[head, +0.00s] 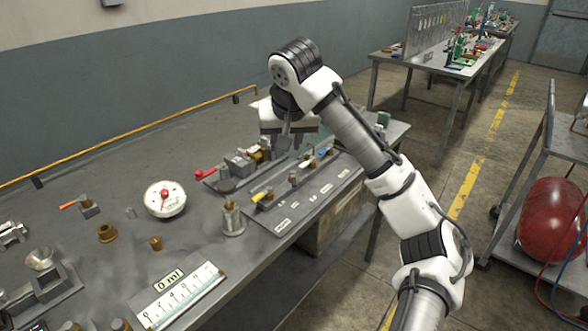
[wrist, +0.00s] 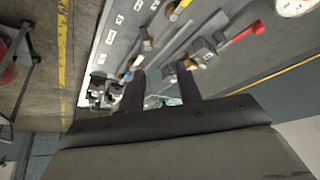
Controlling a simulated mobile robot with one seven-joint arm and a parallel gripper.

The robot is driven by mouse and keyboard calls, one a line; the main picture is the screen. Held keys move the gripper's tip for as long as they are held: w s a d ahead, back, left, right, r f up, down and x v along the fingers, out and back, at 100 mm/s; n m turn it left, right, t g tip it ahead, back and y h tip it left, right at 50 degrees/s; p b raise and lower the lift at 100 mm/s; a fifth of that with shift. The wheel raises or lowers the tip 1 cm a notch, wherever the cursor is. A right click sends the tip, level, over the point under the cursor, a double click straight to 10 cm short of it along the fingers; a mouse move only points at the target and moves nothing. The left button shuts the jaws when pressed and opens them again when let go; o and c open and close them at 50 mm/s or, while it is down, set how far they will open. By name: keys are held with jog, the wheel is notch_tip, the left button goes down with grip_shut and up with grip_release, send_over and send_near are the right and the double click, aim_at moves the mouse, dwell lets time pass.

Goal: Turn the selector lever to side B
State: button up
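My gripper (head: 286,142) hangs over the far end of the valve panel (head: 276,222) in the head view. In the wrist view its two dark fingers (wrist: 160,85) stand apart, with nothing clearly held between them. A red-handled lever (head: 204,174) sits left of the gripper and also shows in the wrist view (wrist: 245,33). A yellow-handled lever (head: 262,194) is nearer the front, also in the wrist view (wrist: 180,10). Small white labels line the panel, too small to read, so I cannot tell which lever is the selector or which side is B. My gripper hides part of the far fittings.
A round white gauge (head: 165,199) and an orange-handled valve (head: 74,203) stand farther left on the bench. A metal post fitting (head: 232,218) stands beside the panel. A red tank (head: 552,222) sits on a cart at right. Floor between bench and cart is clear.

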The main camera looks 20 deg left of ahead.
jog(key=d, duration=0.2)
jog(key=h, duration=0.1)
send_near(294, 181)
jog(key=shift+m+g, duration=0.3)
jog(key=x, duration=0.7)
jog(key=shift+w+p, duration=0.3)
jog(key=shift+p, duration=0.1)
grip_shut()
